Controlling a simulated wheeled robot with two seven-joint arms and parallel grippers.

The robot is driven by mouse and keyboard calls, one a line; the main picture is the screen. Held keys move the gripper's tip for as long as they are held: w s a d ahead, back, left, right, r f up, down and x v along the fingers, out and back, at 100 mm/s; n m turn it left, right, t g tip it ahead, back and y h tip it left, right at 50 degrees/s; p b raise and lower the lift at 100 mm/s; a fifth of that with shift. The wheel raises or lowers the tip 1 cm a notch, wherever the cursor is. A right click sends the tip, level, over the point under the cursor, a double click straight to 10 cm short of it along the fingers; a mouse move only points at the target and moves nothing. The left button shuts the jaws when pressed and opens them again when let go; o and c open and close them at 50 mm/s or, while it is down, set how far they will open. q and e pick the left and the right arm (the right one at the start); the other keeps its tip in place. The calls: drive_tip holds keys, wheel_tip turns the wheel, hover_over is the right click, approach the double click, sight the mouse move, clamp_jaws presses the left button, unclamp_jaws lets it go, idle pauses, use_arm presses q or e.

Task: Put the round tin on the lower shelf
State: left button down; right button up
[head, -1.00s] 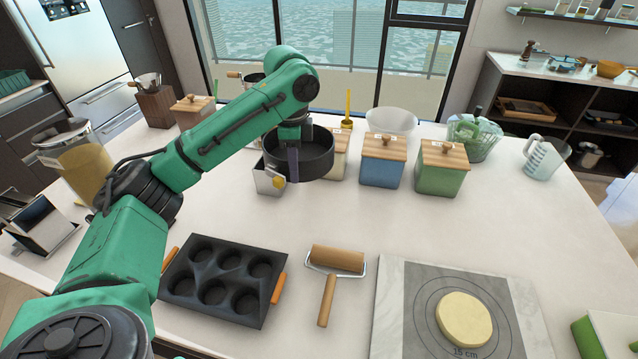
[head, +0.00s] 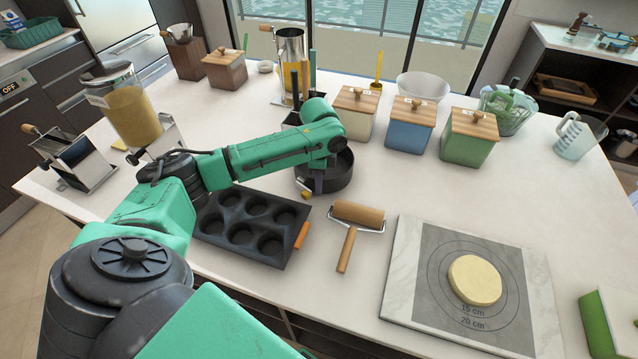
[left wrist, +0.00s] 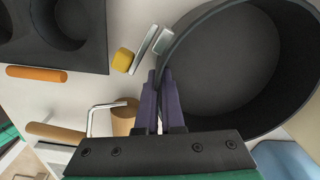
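The round tin (head: 342,180) is dark, wide and open-topped. It is at mid-counter in the head view, partly hidden by my left arm, and fills the right of the left wrist view (left wrist: 235,60). My left gripper (head: 317,182) is at its near-left side. In the left wrist view, the purple fingers (left wrist: 161,90) are close together with the tin's wall between them. A small silver and yellow piece (left wrist: 135,52) shows beside the tin's wall. I cannot tell how high the tin is above the counter. My right gripper is out of view. A dark shelf space (head: 285,322) shows below the counter's front edge.
A muffin tray (head: 250,225) and a roller (head: 357,215) lie in front of the tin. A marble board (head: 405,270) with dough (head: 475,280) is at right. Lidded canisters (head: 410,125) stand behind.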

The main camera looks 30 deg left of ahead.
use_arm(q)
drive_tip(key=shift+w+f, duration=0.15)
drive_tip(key=shift+f, duration=0.25)
drive_tip(key=c, duration=1)
unclamp_jaws()
drive_tip(key=shift+c, duration=0.2)
